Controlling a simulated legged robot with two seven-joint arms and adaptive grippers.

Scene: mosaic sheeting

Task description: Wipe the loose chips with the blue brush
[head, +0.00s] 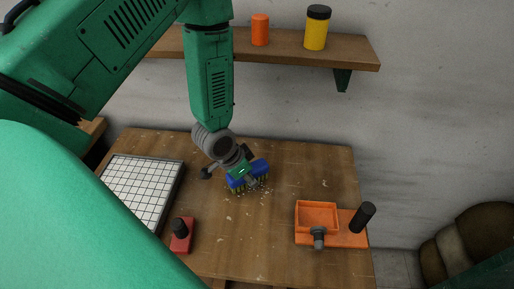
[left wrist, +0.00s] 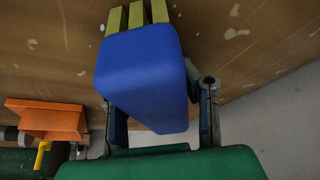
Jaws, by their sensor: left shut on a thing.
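The blue brush (head: 256,171) has a blue block and yellowish bristles. It is in the middle of the wooden table, bristles down at the tabletop. In the left wrist view the brush (left wrist: 145,75) fills the space between the fingers, bristles pointing away from the gripper. My left gripper (head: 243,170) is shut on the brush; its fingers (left wrist: 160,112) stand on both sides of the block. Pale loose chips (head: 262,192) lie on the table around the bristles. Some chips may be hidden under the brush. My right gripper is not in view.
A white gridded mosaic sheet (head: 140,187) in a dark frame lies at left. A red block with a black knob (head: 182,235) is near it. An orange tray (head: 317,217) and black cylinder (head: 363,217) are at right. A shelf (head: 280,51) holds orange and yellow containers.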

